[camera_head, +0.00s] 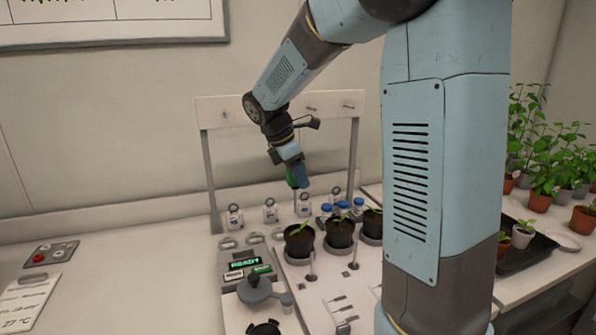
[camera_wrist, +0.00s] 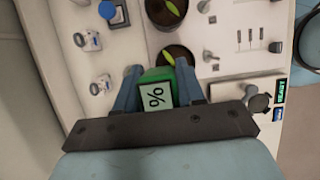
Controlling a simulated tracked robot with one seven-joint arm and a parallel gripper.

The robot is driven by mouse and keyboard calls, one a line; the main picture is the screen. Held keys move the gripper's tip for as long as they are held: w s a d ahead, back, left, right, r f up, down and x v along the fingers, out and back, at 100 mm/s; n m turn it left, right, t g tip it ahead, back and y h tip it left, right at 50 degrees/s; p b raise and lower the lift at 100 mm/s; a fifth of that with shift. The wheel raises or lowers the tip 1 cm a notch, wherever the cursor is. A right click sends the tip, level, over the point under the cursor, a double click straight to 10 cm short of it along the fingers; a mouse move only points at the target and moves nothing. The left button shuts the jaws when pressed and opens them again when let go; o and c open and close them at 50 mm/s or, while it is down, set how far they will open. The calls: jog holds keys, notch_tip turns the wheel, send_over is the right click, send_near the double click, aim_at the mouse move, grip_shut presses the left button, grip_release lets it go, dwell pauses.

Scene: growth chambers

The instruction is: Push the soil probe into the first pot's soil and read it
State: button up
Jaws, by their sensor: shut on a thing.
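My gripper (camera_head: 297,178) is shut on the green soil probe (camera_head: 291,179), held in the air above the back of the bench. In the wrist view the probe's face (camera_wrist: 156,95) shows a "%" sign between the two blue fingers (camera_wrist: 157,74). No number is legible, and its tip is hidden. Three dark pots with seedlings stand in a row in the head view: the leftmost (camera_head: 299,243), the middle one (camera_head: 340,236) and the rightmost (camera_head: 373,226). The leftmost pot (camera_wrist: 178,54) shows just beyond the probe in the wrist view. The probe appears apart from the soil.
A console with a lit green READY display (camera_head: 243,264) stands left of the pots. Small white tagged items (camera_head: 270,211) and blue-capped containers (camera_head: 343,206) stand behind them. A back rail with posts (camera_head: 209,180) rises behind. Potted plants (camera_head: 540,200) stand at right.

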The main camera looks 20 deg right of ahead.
jog(key=shift+a+f, duration=0.1)
jog(key=shift+f, duration=0.05)
jog(key=shift+d+f, duration=0.15)
jog(key=shift+f, duration=1.2)
jog(key=shift+d+f, duration=0.1)
jog(key=shift+f, duration=1.25)
jog(key=shift+f, duration=2.35)
jog(key=o, duration=1.2)
jog(key=shift+c, duration=0.2)
